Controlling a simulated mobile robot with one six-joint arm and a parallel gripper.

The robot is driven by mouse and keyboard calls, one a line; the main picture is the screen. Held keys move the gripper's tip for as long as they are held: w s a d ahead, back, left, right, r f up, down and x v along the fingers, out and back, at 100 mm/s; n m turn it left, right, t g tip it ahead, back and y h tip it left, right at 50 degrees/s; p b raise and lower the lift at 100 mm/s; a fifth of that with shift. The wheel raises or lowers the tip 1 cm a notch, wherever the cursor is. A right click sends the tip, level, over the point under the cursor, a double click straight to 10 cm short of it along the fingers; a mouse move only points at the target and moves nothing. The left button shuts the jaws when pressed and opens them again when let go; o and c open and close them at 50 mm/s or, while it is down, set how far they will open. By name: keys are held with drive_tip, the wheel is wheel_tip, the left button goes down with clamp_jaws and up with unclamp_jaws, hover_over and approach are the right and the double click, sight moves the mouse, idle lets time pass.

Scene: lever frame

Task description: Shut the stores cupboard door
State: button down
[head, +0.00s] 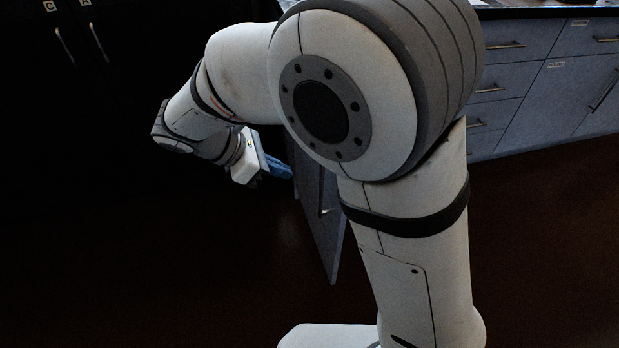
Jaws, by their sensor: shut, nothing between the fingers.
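A blue-grey cupboard door (328,238) stands open in the middle of the head view, swung out from the cupboards and seen at a steep angle. A thin upright handle (322,192) is on its face. My arm hides the door's right and upper parts. My gripper (284,171) is shut and empty, with its blue fingers pointing right, near the door's upper left edge. I cannot tell whether they touch the door. The inside of the cupboard is hidden behind my arm.
Blue-grey drawers and cupboards (545,75) with bar handles line the right, under a dark worktop (540,11). A tall dark cupboard (80,80) with two slanted handles fills the shadowed left. The dark brown floor (545,250) is clear at the right.

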drive_tip(key=d+r+b+x, duration=0.2)
drive_tip(key=b+x, duration=0.2)
drive_tip(key=x, duration=0.8)
drive_tip(key=shift+w, duration=0.35)
